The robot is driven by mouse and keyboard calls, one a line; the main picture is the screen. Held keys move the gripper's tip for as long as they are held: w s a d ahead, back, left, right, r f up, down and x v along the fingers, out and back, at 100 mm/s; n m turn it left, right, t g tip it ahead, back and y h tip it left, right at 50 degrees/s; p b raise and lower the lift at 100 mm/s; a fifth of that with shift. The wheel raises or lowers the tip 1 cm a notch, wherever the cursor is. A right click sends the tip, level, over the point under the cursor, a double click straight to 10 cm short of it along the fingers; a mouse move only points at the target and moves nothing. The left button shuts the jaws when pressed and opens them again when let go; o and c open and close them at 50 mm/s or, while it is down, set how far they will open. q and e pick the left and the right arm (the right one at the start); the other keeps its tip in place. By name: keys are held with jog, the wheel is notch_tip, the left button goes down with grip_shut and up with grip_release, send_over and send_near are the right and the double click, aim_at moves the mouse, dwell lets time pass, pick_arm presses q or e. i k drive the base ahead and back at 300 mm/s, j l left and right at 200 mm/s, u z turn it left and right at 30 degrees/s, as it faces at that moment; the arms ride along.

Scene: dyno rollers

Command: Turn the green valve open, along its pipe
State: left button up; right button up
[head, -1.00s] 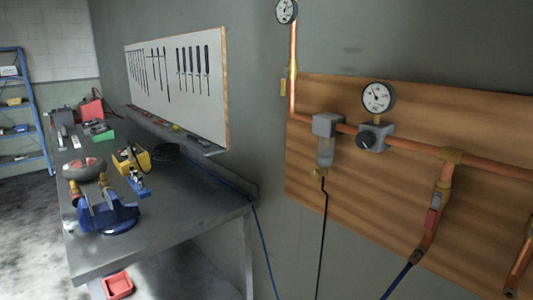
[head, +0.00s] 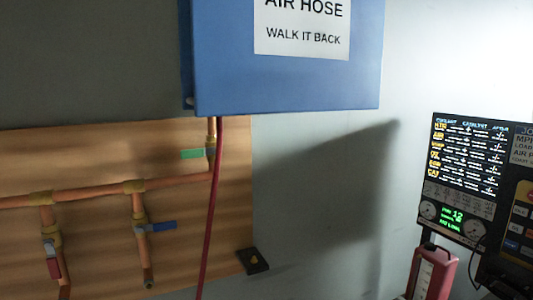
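The green valve handle (head: 191,154) is in the head view, on the wooden board left of centre. It points left, lying crosswise to its short upright copper pipe (head: 211,175). The brass valve body (head: 210,146) sits on that pipe just below the blue box. A red hose hangs close to the right of the pipe and partly covers it. Neither of my grippers is in view.
A blue valve handle (head: 161,226) lies crosswise on a lower pipe, and a red one (head: 54,267) hangs down farther left. The blue box (head: 290,60) overhangs the board. The red hose (head: 211,220) hangs below it. A lit display panel (head: 465,180) stands at the right.

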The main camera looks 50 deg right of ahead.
aim_at(201, 152)
jog(key=z, duration=1.45)
